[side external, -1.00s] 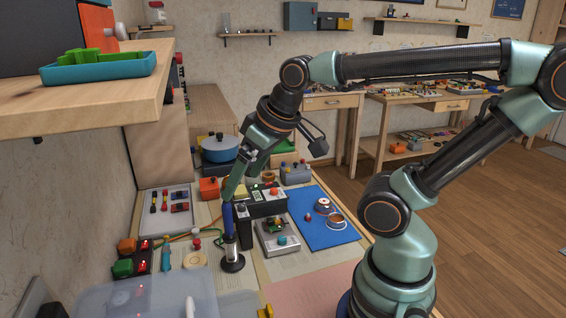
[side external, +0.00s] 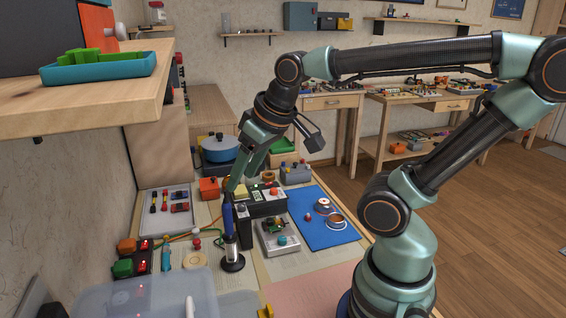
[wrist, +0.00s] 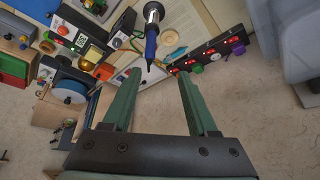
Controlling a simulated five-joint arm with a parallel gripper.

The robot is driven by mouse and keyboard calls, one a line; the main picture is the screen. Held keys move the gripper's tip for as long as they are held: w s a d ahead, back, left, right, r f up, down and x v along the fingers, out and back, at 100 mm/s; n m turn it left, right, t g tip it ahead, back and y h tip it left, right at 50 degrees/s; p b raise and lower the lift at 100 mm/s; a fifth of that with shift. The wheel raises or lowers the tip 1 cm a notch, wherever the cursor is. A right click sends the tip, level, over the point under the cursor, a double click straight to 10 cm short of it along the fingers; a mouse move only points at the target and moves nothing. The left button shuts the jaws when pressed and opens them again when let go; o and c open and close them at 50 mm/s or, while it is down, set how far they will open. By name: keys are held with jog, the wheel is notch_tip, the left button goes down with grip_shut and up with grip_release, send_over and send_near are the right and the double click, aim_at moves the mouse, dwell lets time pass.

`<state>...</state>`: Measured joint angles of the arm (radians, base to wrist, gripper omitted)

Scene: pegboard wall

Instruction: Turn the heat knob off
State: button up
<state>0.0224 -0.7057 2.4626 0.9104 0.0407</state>
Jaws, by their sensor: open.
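The soldering station is a black box (side external: 270,207) with a green display on the bench. An orange knob (side external: 274,192) on its top looks like the heat knob; no label is readable. In the wrist view the station (wrist: 92,50) is at upper left, with an orange-red knob (wrist: 62,30). My gripper (side external: 240,178) is open and empty above the bench, left of the orange knob and above the soldering iron. In the wrist view my gripper (wrist: 157,80) shows its green fingers wide apart with nothing between them; the knob lies outside them, beyond the left finger.
A blue-handled soldering iron (side external: 228,215) stands upright close beside the station, below my fingers. A power strip (wrist: 208,54) with red lights lies by the wall. A blue pot (side external: 219,150) and an orange box (side external: 209,188) stand behind. A blue mat (side external: 322,232) lies at right.

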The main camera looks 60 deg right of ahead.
jog(key=w+d+m+g, duration=0.1)
jog(key=w+d+m, duration=0.3)
jog(key=d+m, duration=0.15)
jog(key=m+g, duration=0.4)
jog(key=m, duration=1)
send_near(274, 189)
notch_tip(274, 189, down, 8)
jog(key=shift+w+f, duration=0.15)
jog(key=shift+f, duration=0.05)
grip_shut()
